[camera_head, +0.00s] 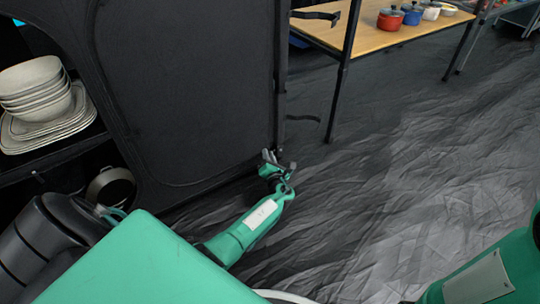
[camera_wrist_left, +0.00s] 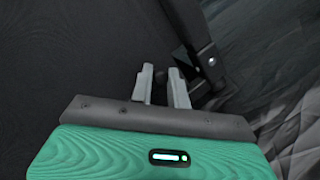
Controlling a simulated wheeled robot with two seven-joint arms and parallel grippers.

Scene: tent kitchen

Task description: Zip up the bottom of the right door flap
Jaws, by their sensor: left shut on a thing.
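The door flap (camera_head: 185,85) is a dark panel with a rounded seam, closed over a black frame left of centre in the head view; it also fills the left of the left wrist view (camera_wrist_left: 70,60). My left gripper (camera_head: 272,160) is low at the flap's bottom right corner, by the upright edge. In the wrist view its two grey fingers (camera_wrist_left: 164,84) are shut on a small dark piece, seemingly the zipper pull, mostly hidden between them. The bottom zipper line is too dark to make out. My right gripper is out of view.
Dark shelves with stacked bowls and plates (camera_head: 42,95) and a pot (camera_head: 112,188) stand at the left. A wooden table (camera_head: 375,35) with several small pots stands at the back right, its leg (camera_head: 338,100) near the flap. The crinkled grey floor (camera_head: 430,160) is clear.

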